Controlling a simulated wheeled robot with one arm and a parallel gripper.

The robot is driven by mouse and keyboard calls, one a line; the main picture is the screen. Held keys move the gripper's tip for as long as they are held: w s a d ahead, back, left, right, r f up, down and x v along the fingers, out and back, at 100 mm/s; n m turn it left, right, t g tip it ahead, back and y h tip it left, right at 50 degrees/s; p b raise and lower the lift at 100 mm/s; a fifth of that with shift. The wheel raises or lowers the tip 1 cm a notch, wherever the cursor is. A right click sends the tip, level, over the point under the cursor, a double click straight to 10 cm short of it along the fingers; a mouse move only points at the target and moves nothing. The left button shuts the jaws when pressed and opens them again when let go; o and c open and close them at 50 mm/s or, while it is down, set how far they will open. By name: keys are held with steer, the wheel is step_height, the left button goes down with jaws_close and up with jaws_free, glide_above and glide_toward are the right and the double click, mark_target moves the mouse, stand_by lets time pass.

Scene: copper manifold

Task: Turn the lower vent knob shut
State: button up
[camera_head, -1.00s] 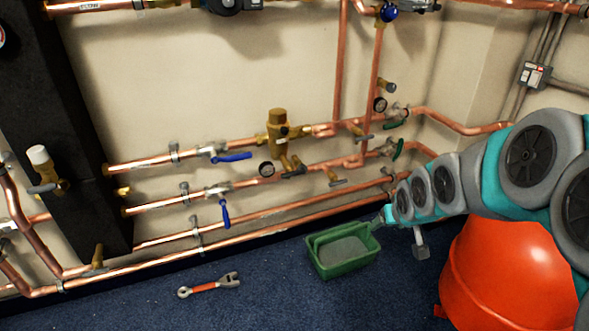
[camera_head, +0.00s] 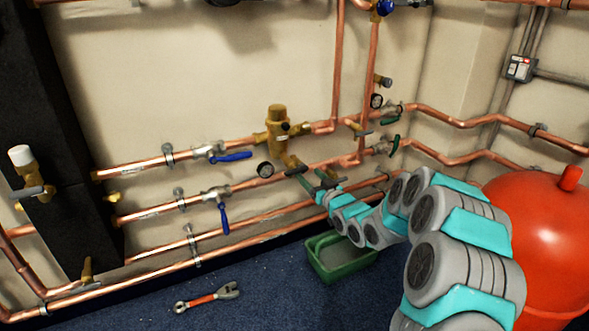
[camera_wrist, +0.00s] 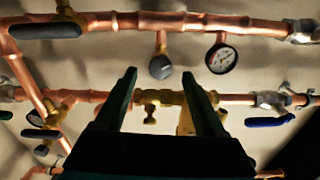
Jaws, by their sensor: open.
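A round grey knob (camera_wrist: 160,66) on a short copper stub below a pipe shows in the wrist view. I take it for the lower vent knob; its turn position cannot be read. My gripper (camera_wrist: 159,75) is open, with a dark finger on each side of the knob's line. The knob appears just beyond the fingertips, and I cannot tell the remaining gap. In the head view, my gripper (camera_head: 314,178) is at the lower pipe beneath the brass mixing valve (camera_head: 277,130). A dark knob (camera_head: 295,171) there is partly crowded by the fingers.
A pressure gauge (camera_wrist: 222,56) sits beside the knob. A dark lever (camera_wrist: 45,30) and blue-handled valves (camera_head: 232,157) are on nearby pipes. A green tray (camera_head: 345,268) and a wrench (camera_head: 207,297) lie on the floor. A red vessel (camera_head: 550,235) stands at right.

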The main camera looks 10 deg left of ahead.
steer(key=shift+x, duration=3.9)
steer(key=shift+f, duration=0.1)
jaws_close()
